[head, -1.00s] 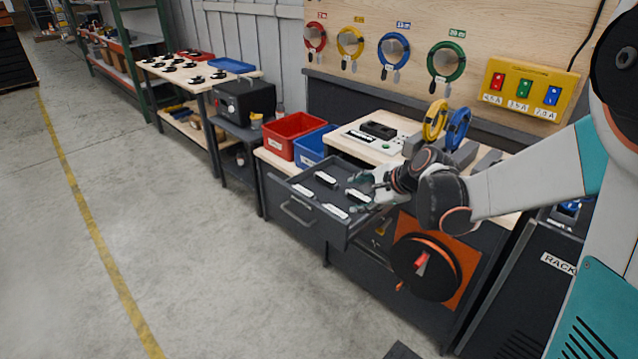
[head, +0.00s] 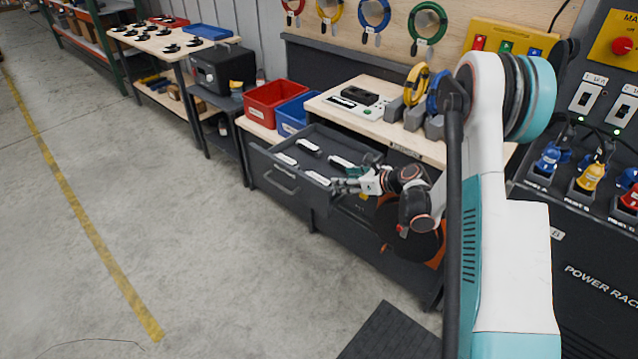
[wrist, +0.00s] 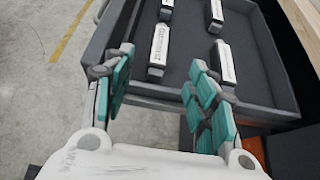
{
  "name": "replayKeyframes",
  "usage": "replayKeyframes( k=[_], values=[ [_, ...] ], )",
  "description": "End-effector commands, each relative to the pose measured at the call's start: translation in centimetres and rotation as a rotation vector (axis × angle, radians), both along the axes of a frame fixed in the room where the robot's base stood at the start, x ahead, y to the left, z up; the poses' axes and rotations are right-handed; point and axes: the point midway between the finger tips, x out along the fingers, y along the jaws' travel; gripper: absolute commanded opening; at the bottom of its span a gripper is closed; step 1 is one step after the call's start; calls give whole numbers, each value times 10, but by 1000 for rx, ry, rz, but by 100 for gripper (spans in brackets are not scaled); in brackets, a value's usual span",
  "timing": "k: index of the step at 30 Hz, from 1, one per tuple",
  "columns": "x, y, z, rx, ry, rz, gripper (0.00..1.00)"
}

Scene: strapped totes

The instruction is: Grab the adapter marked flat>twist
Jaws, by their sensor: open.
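Several slim black adapters with white label strips lie apart in the open grey drawer (head: 268,184). In the head view they include a near-left adapter (head: 286,159), a far-left one (head: 309,145), a near-right one (head: 317,178) and a far-right one (head: 342,162). Their markings are too small to read, so I cannot tell which says flat>twist. My gripper (head: 345,185) is open and empty at the drawer's right side. In the wrist view its teal-padded fingers (wrist: 158,76) straddle the near end of one adapter (wrist: 158,48), apparently above it; another adapter (wrist: 226,62) lies beyond the right finger.
A red bin (head: 272,101) and a blue bin (head: 292,113) stand behind the drawer. Coiled yellow and blue cables sit on the bench (head: 375,124). A power rack (head: 590,265) stands at the right. The floor left of the drawer is clear.

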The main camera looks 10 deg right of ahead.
Motion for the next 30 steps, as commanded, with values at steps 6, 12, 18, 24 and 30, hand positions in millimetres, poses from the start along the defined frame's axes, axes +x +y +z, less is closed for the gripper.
replayKeyframes(
  k=[6, 12, 18, 24, 30],
  values=[
    [29, 22, -22, -2, -1, 2, 52],
    [46, 34, -32, -2, -2, 1, 52],
    [56, 41, -39, -3, -2, 2, 52],
    [77, 57, -54, -4, -1, 3, 52],
    [86, 62, -58, -3, -2, 1, 52]
  ],
)
